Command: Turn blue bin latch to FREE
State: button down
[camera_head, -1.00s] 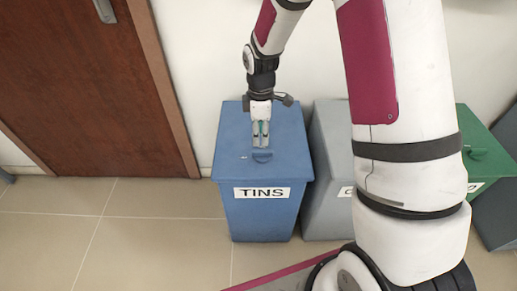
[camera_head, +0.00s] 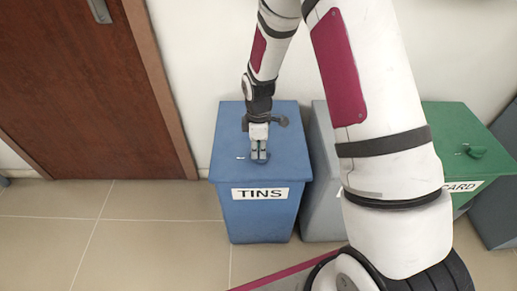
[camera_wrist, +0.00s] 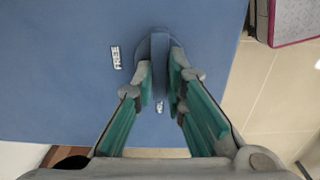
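The blue bin (camera_head: 262,215), labelled TINS, stands by the wall with its lid closed. Its blue latch (camera_wrist: 159,55) is a raised bar on a round base; in the wrist view it points up and down the picture. A white FREE label (camera_wrist: 116,57) lies to the left of the latch. A second small label (camera_wrist: 159,106) lies below it, partly hidden and unreadable. My gripper (camera_head: 259,159) points down at the lid. In the wrist view its fingertips (camera_wrist: 160,67) stand on both sides of the bar, apart, with a narrow gap showing; contact is unclear.
A grey bin (camera_head: 322,185) stands close on the right, partly behind my arm. A green bin (camera_head: 455,130) marked CARD is further right. A brown door (camera_head: 90,100) is at the left. Tiled floor (camera_head: 130,240) in front is clear.

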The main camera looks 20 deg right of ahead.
dwell(0.4)
jog(key=m, duration=0.4)
jog(key=shift+w+m, duration=0.1)
jog(key=shift+m, duration=0.3)
jog(key=m, duration=0.4)
jog(key=shift+w+d+m, duration=0.1)
jog(key=shift+d+m, duration=0.05)
jog(key=shift+m, duration=0.15)
jog(key=m, duration=0.4)
jog(key=shift+d, duration=0.1)
jog(key=shift+d+m+p, duration=0.1)
jog(key=shift+m+p, duration=0.25)
jog(key=shift+m, duration=1.95)
jog(key=c, duration=1.6)
grip_release()
